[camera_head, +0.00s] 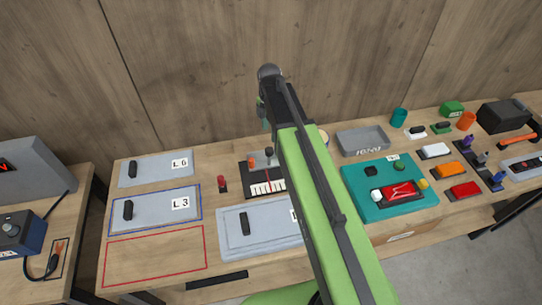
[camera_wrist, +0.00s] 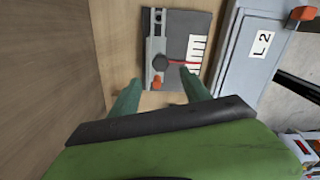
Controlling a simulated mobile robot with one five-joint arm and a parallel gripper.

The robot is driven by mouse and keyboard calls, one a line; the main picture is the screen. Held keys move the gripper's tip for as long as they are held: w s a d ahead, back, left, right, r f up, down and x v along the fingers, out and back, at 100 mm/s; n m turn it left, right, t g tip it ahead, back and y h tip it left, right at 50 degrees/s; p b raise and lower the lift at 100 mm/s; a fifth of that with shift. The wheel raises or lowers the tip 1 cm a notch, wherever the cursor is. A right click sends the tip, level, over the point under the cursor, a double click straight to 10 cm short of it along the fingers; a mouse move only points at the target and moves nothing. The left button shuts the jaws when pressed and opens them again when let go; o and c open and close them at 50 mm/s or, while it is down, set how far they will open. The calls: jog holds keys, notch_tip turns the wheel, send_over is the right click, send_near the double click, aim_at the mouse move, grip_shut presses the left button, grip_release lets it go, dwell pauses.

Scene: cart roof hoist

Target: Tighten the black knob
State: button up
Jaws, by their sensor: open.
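A dark gauge device with a white scale (camera_head: 268,187) stands on the table, partly behind my arm in the head view. Its black knob (camera_head: 268,151) is upright near an orange knob (camera_head: 251,161). In the wrist view the black knob (camera_wrist: 160,62) sits beside a thin red pointer, with the orange part (camera_wrist: 156,83) closer to my fingers. My gripper (camera_wrist: 160,84) is open and empty, its two teal fingers spread on either side of the knob's line.
Grey plates labelled L 6 (camera_head: 143,172) and L 3 (camera_head: 153,212) lie left. A red knob (camera_head: 221,182) stands left of the device. The L 2 case (camera_wrist: 250,62) lies beside it in the wrist view. A teal board (camera_head: 365,204) and grey tray (camera_head: 376,138) are right. A wooden wall stands behind.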

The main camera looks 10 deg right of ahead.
aim_at(270, 149)
notch_tip(270, 149, down, 11)
jog(key=b, duration=0.9)
jog(key=shift+f+b, duration=0.2)
jog(key=shift+b, duration=0.2)
jog(key=shift+r, duration=0.1)
jog(key=shift+d, duration=0.1)
grip_shut()
